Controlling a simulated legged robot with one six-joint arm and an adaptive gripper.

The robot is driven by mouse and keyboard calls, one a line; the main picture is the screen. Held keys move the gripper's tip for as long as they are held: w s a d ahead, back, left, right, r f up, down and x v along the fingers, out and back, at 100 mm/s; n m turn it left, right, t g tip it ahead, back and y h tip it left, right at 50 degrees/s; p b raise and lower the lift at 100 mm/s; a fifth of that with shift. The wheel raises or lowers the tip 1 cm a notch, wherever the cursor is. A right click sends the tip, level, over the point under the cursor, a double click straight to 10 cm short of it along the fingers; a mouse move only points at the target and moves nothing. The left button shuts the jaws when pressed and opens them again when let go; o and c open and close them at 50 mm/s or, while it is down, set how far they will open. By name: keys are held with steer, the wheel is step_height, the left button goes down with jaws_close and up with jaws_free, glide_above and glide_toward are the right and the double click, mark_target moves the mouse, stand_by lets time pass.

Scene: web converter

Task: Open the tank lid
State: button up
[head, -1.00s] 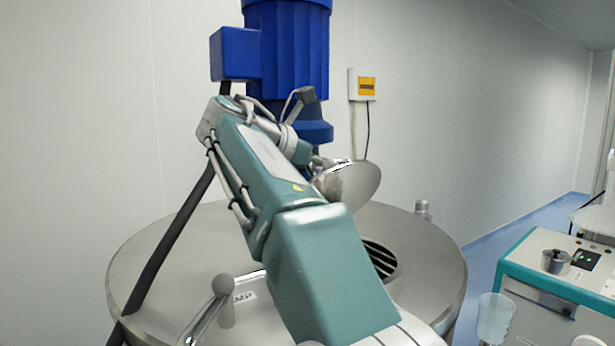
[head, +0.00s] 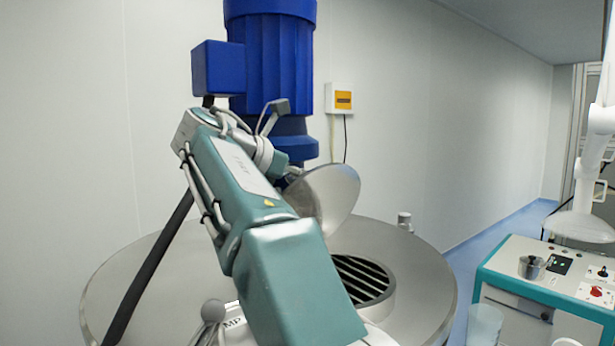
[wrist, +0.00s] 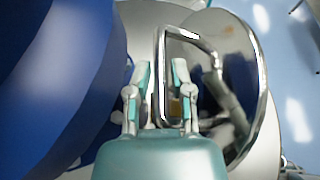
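The round metal tank lid (head: 338,198) stands tilted up from the steel tank (head: 425,275), beside a round opening with a dark slatted grate (head: 362,279). In the wrist view the lid (wrist: 245,75) is at the right, with its bent metal handle (wrist: 190,35) on its face. My gripper (wrist: 160,75) has its two fingers apart.
A blue motor (head: 270,60) rises behind my arm and fills the left of the wrist view. A yellow-and-white wall box (head: 341,98) is behind. A teal-edged control cabinet (head: 530,290) stands right, with blue floor between it and the wall.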

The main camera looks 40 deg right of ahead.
steer(key=shift+a, duration=0.2)
